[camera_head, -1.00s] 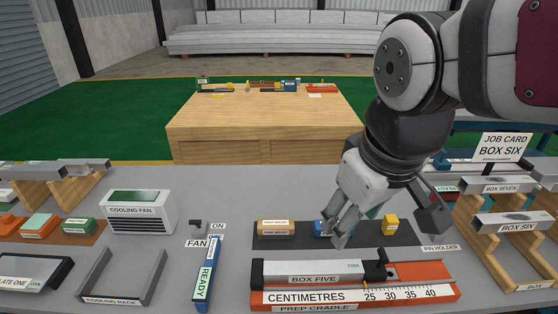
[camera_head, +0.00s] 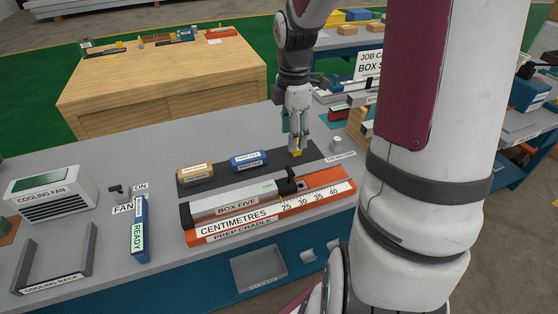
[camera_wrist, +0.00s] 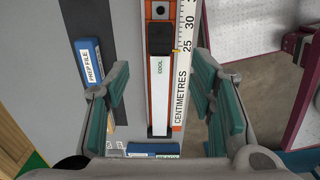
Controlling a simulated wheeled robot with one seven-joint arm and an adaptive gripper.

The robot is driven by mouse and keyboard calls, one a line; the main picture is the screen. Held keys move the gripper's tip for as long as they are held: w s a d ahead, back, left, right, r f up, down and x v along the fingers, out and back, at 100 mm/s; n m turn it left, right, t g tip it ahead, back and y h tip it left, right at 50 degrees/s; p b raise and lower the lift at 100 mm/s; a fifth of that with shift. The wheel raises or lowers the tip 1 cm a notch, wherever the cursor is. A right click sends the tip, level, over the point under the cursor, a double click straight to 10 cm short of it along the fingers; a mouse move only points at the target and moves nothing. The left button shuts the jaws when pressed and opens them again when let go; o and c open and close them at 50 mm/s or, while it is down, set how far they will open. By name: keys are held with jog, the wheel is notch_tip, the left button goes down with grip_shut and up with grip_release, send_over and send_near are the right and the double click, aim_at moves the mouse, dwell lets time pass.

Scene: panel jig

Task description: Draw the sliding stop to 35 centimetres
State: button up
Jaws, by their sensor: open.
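The sliding stop (camera_head: 286,186) is a black block with an upright knob on the orange prep cradle (camera_head: 215,237). It stands near the 25 mark of the white centimetre scale (camera_head: 270,212). The stop also shows in the wrist view (camera_wrist: 160,38), at the end of the pale BOX FIVE panel (camera_head: 232,203) lying in the cradle. My gripper (camera_head: 298,150) is open and points down. In the wrist view its teal-padded fingers (camera_wrist: 160,80) are spread on either side of the panel, apart from it, with nothing held. The stop lies ahead of the fingertips there.
A dark mat behind the cradle holds a tan block (camera_head: 196,174), a blue prep file (camera_head: 248,161) and a yellow block (camera_head: 297,153) partly hidden by my gripper. A blue READY piece (camera_head: 139,228) and a cooling rack (camera_head: 56,265) stand left. A pin holder (camera_head: 336,143) stands right.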

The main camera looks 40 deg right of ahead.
aim_at(290, 169)
notch_tip(290, 169, down, 14)
jog(key=shift+a+r+b, duration=0.1)
jog(key=shift+r+b, duration=0.15)
jog(key=shift+b, duration=0.85)
grip_shut()
